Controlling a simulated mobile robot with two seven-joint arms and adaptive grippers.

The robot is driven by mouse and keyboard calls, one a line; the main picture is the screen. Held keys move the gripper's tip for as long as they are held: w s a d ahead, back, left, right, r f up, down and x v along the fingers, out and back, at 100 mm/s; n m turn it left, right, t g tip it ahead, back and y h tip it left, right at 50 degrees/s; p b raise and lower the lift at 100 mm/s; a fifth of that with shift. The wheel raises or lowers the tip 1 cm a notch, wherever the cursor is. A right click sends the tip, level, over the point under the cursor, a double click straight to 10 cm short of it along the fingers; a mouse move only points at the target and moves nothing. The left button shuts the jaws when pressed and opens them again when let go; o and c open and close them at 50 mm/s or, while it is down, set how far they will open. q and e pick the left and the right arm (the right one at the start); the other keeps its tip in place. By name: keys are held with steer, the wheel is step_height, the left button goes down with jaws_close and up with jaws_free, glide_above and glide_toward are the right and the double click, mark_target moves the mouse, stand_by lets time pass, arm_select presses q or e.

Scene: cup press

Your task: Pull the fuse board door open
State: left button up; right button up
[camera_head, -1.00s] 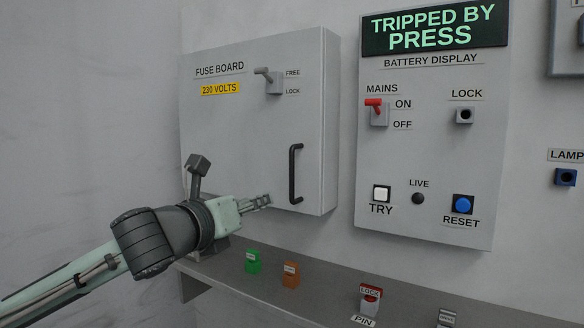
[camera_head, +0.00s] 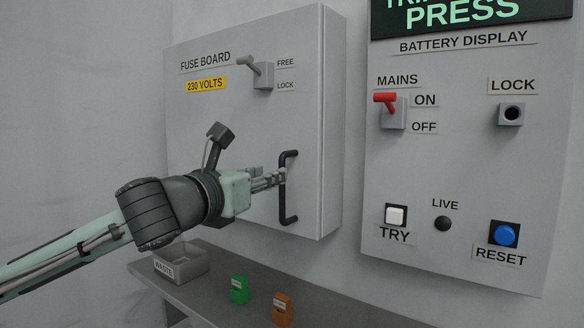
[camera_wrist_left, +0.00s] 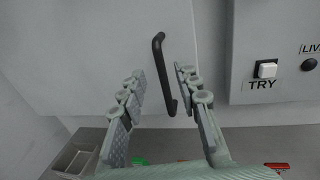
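The fuse board door (camera_head: 215,130) is a grey panel on the wall box and looks closed. Its black bar handle (camera_head: 284,200) stands upright near the door's right edge. A small lever (camera_head: 262,73) at the top points up toward FREE. My left gripper (camera_head: 281,178) is at the handle, its fingertips near the upper half. In the left wrist view my left gripper (camera_wrist_left: 159,82) is open, with the handle (camera_wrist_left: 162,75) between its two fingers and a gap showing on both sides. My right gripper is not in view.
A grey panel to the right carries the red mains lever (camera_head: 388,108), a white TRY button (camera_head: 396,215) and a blue RESET button (camera_head: 504,234). Below is a shelf (camera_head: 215,302) with a waste bin (camera_head: 182,262), a green block (camera_head: 239,290) and an orange block (camera_head: 282,310).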

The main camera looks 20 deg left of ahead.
arm_select(q)
steer(key=w, duration=0.4)
steer(key=w+d, duration=0.1)
steer(key=w, duration=0.1)
steer(key=shift+w, duration=0.4)
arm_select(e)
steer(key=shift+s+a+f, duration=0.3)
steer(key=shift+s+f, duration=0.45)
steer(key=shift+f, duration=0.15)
arm_select(q)
steer(key=c, duration=0.7)
jaws_close()
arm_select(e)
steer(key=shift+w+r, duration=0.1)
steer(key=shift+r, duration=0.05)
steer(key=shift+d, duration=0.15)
